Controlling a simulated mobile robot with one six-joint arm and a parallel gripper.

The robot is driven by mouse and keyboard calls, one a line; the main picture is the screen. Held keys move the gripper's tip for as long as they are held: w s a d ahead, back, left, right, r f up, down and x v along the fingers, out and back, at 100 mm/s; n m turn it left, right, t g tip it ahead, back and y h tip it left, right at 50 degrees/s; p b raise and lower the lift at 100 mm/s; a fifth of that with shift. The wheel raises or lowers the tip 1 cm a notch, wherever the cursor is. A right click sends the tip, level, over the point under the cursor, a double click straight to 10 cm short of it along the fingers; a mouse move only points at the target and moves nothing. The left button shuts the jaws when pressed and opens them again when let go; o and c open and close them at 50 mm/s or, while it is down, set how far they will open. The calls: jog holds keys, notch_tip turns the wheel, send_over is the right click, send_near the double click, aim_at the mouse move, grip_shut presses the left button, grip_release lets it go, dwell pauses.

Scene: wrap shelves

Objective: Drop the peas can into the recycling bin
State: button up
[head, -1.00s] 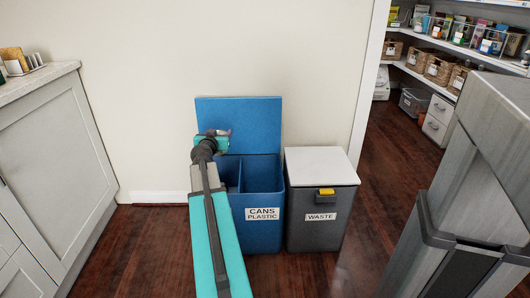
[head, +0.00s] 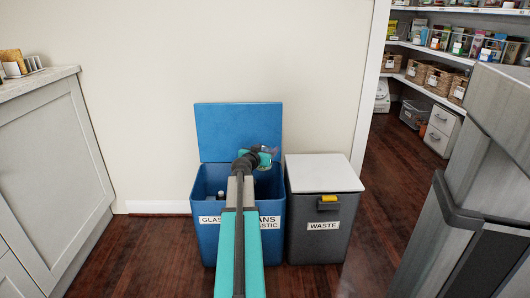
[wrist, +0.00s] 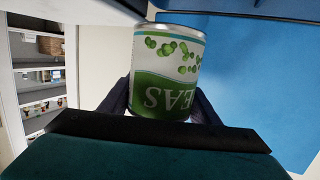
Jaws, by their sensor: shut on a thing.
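The peas can (wrist: 168,75) is upside down in the wrist view, with a white and green label showing peas. My gripper (wrist: 165,100) is shut on it, one dark finger on each side. In the head view my gripper (head: 262,153) is over the right part of the blue recycling bin (head: 208,246), and the can is mostly hidden there. The bin's blue lid (head: 238,128) stands open against the wall. Its front labels are partly covered by my arm; I can read "GLAS" at left and "ANS" and "STIC" at right. Some items sit inside the left compartment.
A grey waste bin (head: 324,222) with a closed white lid (head: 323,172) stands just right of the blue bin. A grey cabinet (head: 50,170) is at left. Pantry shelves (head: 430,85) are at the back right, and wooden floor is clear around the bins.

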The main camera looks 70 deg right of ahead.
jog(key=shift+f, duration=0.1)
jog(key=shift+f+b, duration=1)
jog(key=shift+f, duration=1.9)
jog(key=o, duration=1.1)
jog(key=shift+a, duration=0.1)
jog(key=shift+v, duration=0.8)
jog(key=p+v, duration=0.2)
jog(key=v, duration=1)
